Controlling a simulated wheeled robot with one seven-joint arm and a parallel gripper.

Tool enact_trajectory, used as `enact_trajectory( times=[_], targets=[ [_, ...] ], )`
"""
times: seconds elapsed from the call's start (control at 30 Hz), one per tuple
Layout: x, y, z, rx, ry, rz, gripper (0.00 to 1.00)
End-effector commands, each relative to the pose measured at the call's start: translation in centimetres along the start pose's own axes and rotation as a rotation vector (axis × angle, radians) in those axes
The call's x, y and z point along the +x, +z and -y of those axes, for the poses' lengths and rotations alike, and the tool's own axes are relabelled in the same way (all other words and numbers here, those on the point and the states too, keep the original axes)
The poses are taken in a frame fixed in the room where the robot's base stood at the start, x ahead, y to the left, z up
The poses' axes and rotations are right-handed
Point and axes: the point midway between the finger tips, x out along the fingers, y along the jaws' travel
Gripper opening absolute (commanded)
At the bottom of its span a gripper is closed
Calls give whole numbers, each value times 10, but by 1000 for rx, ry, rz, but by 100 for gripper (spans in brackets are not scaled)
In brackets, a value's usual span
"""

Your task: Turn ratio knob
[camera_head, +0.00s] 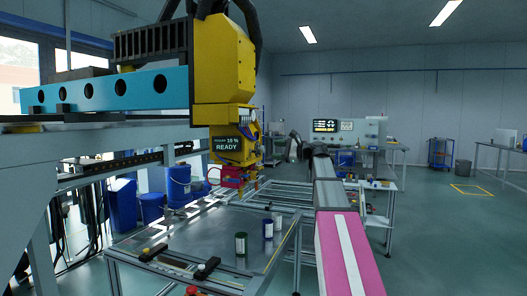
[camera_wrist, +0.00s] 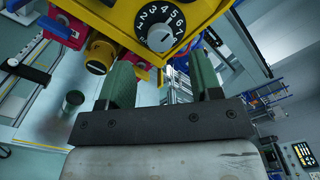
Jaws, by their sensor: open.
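The ratio knob (camera_wrist: 160,37) appears to be the pale round centre of a black dial with white numbers, set in a yellow panel (camera_wrist: 205,12) at the top of the wrist view. My gripper (camera_wrist: 166,78) is open, its two green fingers apart and empty. The dial shows beyond the gap between the fingers, and I see no contact with it. In the head view the yellow machine head (camera_head: 224,62) hangs left of my pink and white arm. The dial cannot be made out there, and my fingers are not clear.
A blue beam (camera_head: 110,92) runs left. Open floor lies at right.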

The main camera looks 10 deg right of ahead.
Motion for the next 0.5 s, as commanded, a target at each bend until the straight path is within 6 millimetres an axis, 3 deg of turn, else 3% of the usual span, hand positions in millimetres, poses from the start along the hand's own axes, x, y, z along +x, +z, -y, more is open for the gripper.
enact_trajectory(
  times=[0.2, 0.5],
  targets=[
    [38, -1, 0, -1, 1, 0, 59],
    [60, -1, 0, -1, -1, -1, 59]
  ],
)
